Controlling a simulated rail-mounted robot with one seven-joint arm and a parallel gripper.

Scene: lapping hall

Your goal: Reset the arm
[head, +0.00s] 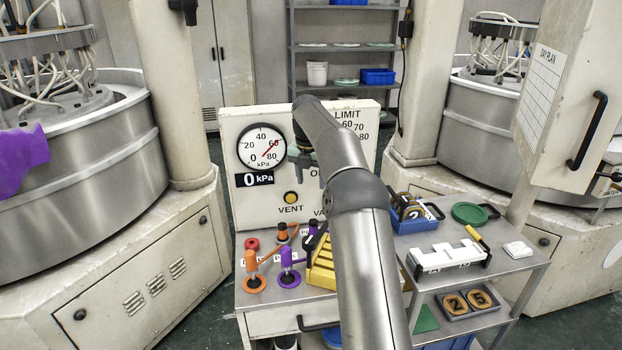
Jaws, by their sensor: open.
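My arm rises from the bottom of the head view, bends at an elbow and reaches up and left in front of the white gauge panel (232,207). My gripper (301,158) hangs at its far end, just right of the round dial, partly hidden behind my forearm. It is open, and I see nothing held in it. My arm hides part of the panel's lettering.
The bench below holds an orange handle (252,265), a purple handle (287,260) and a yellow slotted block (322,262). To the right, a cart carries a blue bin (418,224), a white rack (448,257) and a green disc (469,213). Large machines stand on both sides.

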